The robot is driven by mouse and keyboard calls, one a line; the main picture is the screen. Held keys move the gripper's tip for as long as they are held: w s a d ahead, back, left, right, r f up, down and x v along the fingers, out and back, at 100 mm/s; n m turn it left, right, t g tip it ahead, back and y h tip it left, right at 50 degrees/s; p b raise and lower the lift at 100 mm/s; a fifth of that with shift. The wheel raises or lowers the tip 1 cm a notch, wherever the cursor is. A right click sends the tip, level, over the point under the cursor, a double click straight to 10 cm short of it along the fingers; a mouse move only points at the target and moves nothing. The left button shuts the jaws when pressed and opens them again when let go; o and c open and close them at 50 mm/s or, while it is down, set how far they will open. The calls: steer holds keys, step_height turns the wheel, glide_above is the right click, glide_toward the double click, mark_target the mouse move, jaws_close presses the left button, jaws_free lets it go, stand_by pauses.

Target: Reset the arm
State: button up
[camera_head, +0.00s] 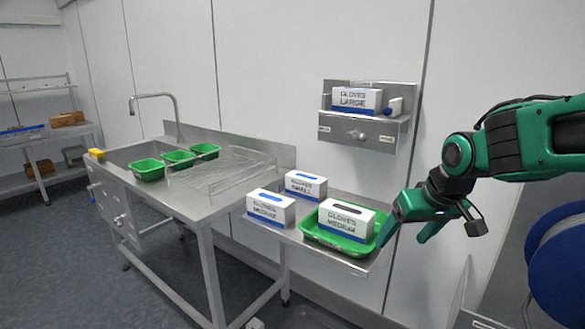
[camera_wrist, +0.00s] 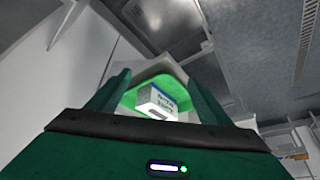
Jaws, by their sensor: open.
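My green arm reaches in from the right in the head view. My gripper (camera_head: 410,230) is open and empty, its fingers pointing down beside the right end of a green tray (camera_head: 312,234). A white glove box marked medium (camera_head: 345,222) lies in that tray. In the wrist view, my gripper (camera_wrist: 155,92) shows its two fingers spread apart. The green tray (camera_wrist: 131,97) and the glove box (camera_wrist: 157,100) appear between and beyond them. I cannot tell whether a finger touches the tray's rim.
Two more glove boxes (camera_head: 270,208) (camera_head: 306,186) stand on the steel shelf (camera_head: 318,252). A wall shelf (camera_head: 365,128) above holds a large-glove box (camera_head: 356,101). A sink bench (camera_head: 205,205) with green trays (camera_head: 149,170) stands left. A blue reel (camera_head: 562,265) is at the right. Floor at lower left is clear.

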steer(key=s+d+f+m+g, duration=0.1)
steer(key=s+d+f+m, duration=0.1)
steer(key=s+d, duration=0.3)
steer(key=s+d+f+m+g, duration=0.2)
steer(key=s+d, duration=0.3)
steer(key=s, duration=0.7)
steer(key=s+d+f+m+g+h, duration=0.1)
steer(key=s+d+m, duration=0.3)
steer(key=s, duration=0.5)
steer(key=shift+s+d+f+g, duration=0.35)
steer(key=shift+d+f+g, duration=0.4)
steer(key=shift+d, duration=0.25)
steer(key=shift+w, duration=0.15)
steer(key=shift+w+f, duration=0.25)
steer(key=shift+w, duration=0.2)
